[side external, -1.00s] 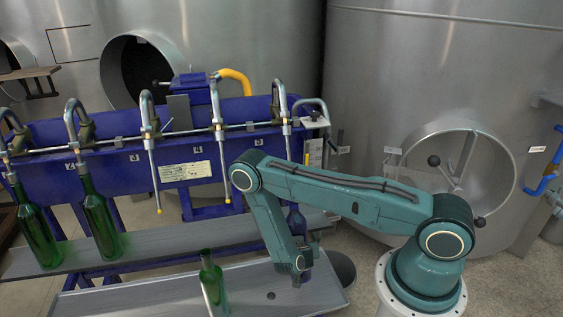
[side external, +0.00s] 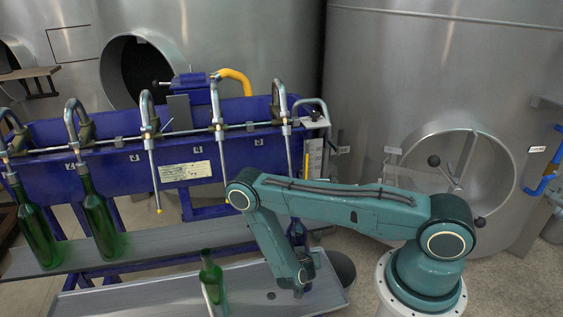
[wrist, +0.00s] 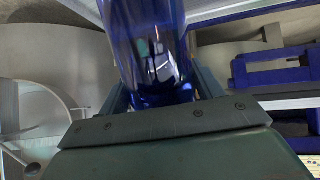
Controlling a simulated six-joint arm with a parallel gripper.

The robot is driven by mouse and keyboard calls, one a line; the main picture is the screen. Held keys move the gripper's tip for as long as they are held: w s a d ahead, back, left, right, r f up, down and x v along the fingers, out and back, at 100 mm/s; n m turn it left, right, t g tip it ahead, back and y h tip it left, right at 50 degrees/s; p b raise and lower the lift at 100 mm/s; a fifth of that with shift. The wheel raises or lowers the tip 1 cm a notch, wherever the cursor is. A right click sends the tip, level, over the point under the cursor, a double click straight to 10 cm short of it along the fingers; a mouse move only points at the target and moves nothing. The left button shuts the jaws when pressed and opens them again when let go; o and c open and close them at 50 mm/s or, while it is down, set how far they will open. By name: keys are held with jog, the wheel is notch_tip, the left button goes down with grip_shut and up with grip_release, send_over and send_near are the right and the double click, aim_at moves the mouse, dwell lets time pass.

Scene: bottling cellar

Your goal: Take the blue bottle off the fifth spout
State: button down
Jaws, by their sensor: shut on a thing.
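The blue bottle (side external: 297,230) is at the right end of the filler, partly hidden behind my forearm in the side view. The fifth spout (side external: 280,98) is the rightmost of the row. My arm covers its tube's lower end, so whether the tip is inside the bottle's neck cannot be seen. In the wrist view the bottle (wrist: 150,45) fills the gap between the fingers of my gripper (wrist: 158,88), which is shut on it. In the side view the fingers are mostly hidden behind the wrist.
Two green bottles (side external: 104,226) stand under the left spouts on the grey shelf (side external: 160,244). Another green bottle (side external: 211,278) stands on the lower tray (side external: 150,297) left of my wrist. The third and fourth spouts (side external: 222,150) hang free. A steel tank (side external: 370,80) stands behind.

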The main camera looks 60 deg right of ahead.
jog(key=shift+s+a+r, duration=0.35)
jog(key=shift+s+a, duration=0.4)
jog(key=shift+s+a+r, duration=0.3)
jog(key=shift+s+a, duration=0.5)
jog(key=shift+s+a+r, duration=0.35)
jog(key=shift+s+a, duration=0.4)
jog(key=shift+w+r, duration=0.1)
